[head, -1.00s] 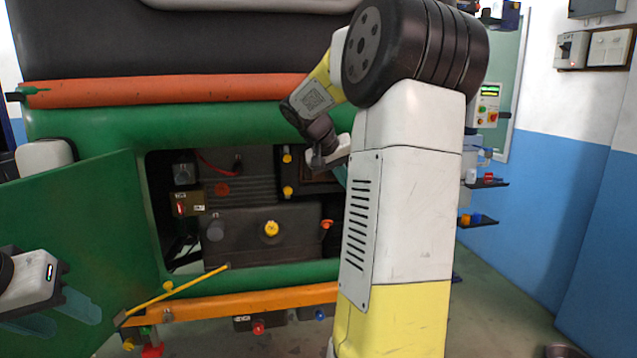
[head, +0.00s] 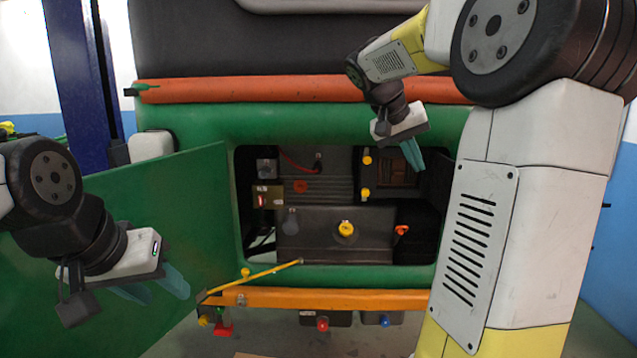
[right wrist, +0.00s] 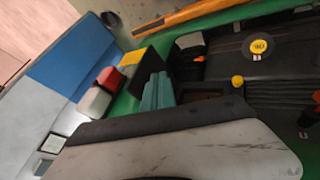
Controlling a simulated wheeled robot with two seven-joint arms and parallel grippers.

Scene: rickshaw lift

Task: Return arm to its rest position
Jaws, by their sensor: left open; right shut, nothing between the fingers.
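My right arm comes in from the right of the head view and crosses in front of the green rickshaw body (head: 330,133). My right gripper (head: 414,156) hangs in front of the upper right of the open compartment (head: 403,222), its teal fingers shut and empty. The fingers also show in the right wrist view (right wrist: 157,90). My left gripper (head: 155,288) is at the lower left, open and empty, in front of the open green door (head: 150,200). Whether either gripper touches the rickshaw cannot be told; both look apart from it.
Inside the compartment is a dark tank with a yellow cap (head: 345,229). A yellow rod (head: 255,277) slants at the compartment's lower left. An orange bar (head: 330,298) runs below, with small red and blue knobs beneath. A blue post (head: 78,70) stands at the left.

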